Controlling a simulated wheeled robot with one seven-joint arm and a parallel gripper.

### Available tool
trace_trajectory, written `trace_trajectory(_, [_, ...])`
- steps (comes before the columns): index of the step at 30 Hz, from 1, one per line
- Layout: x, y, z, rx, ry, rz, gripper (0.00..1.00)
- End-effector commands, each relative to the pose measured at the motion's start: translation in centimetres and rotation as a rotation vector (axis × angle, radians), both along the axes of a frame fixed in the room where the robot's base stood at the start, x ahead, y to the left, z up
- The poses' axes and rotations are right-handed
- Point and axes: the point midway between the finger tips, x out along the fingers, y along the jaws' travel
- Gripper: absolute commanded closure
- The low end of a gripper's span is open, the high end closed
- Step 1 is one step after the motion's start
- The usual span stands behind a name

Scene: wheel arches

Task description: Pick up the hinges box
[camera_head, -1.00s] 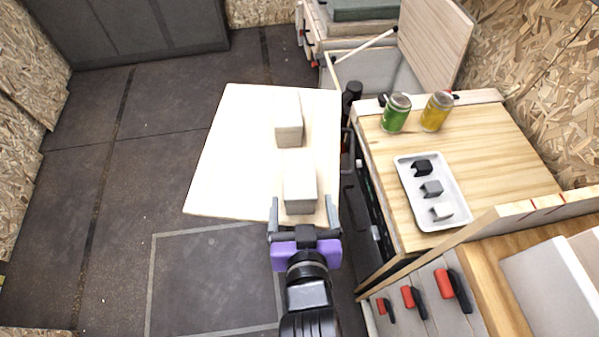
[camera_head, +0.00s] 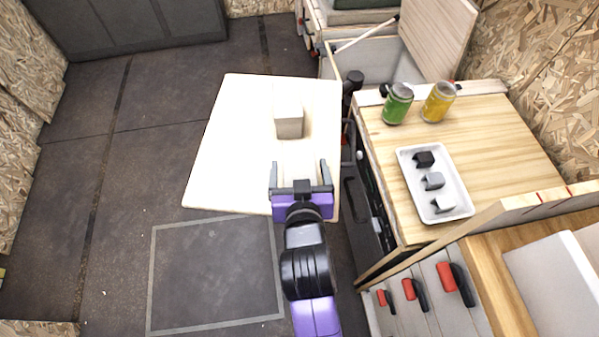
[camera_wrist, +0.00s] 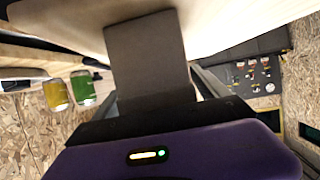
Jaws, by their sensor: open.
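The far box (camera_head: 289,118) stands clear of my gripper. My gripper is open; contact between fingers and box cannot be told.
The white board (camera_head: 225,150) has free room to the left. On the right, a wooden worktop (camera_head: 490,140) carries a green can (camera_head: 397,104), a yellow can (camera_head: 438,102) and a white tray (camera_head: 420,190) with small blocks. Red-handled levers (camera_head: 447,277) sit below.

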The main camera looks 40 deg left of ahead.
Motion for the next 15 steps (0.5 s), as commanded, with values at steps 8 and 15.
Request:
trace_trajectory(8, [-0.01,-0.04,0.02,0.0,0.0,0.0,0.55])
trace_trajectory(15, [0.0,-0.02,0.15,0.002,-0.002,0.0,0.99])
